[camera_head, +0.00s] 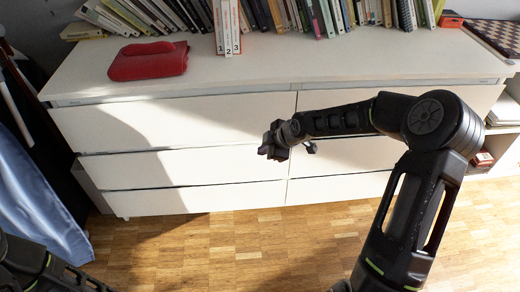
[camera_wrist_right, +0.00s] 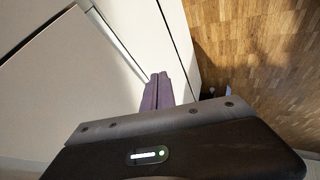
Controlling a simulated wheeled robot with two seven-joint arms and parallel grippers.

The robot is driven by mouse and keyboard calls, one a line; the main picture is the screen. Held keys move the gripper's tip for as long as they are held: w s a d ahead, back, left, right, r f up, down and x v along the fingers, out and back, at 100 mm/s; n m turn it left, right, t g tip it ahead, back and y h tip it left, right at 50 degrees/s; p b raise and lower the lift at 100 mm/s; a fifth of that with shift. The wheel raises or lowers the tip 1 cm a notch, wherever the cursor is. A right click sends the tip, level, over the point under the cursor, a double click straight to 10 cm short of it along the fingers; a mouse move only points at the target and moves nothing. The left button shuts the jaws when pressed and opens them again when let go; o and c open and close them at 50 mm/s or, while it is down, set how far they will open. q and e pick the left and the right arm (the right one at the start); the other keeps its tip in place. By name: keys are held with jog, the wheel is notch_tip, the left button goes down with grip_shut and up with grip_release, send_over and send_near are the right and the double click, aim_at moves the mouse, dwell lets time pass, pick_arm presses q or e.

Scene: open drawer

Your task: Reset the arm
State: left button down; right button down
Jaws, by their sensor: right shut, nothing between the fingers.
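A white chest of drawers (camera_head: 180,122) fills the middle of the head view, with drawers in two columns. All the drawers that I can see look closed. My right arm comes in from the right, and its gripper (camera_head: 264,150) is in front of the chest near the gap between the columns. In the right wrist view the two purple-grey fingers (camera_wrist_right: 157,92) are together with nothing between them, and white drawer fronts (camera_wrist_right: 60,75) are beside them. I cannot tell the exact distance to the drawers. Only part of my left arm shows at the lower left; its gripper is out of view.
On the chest top lie a red case (camera_head: 148,61) and a row of books (camera_head: 340,14) along the back. A chessboard (camera_head: 497,36) is at the far right. A blue cloth (camera_head: 38,170) hangs at the left. The wooden floor (camera_head: 220,250) in front is clear.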

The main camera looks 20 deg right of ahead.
dwell(0.5)
jog(key=s+a+f+m+g+y, duration=0.2)
jog(key=s+a+f+m, duration=1.1)
jog(key=a+f+m, duration=0.1)
jog(key=s+a+f+g, duration=0.2)
jog(key=s+a+f, duration=0.25)
jog(key=s, duration=0.55)
jog(key=s+a+f+g, duration=0.25)
jog(key=s+a, duration=0.25)
jog(key=s, duration=0.5)
notch_tip(320, 180, up, 20)
jog(key=p, duration=2)
jog(key=shift+w+d+f+m, duration=0.2)
jog(key=shift+w+d+m, duration=0.05)
jog(key=shift+w+m, duration=0.15)
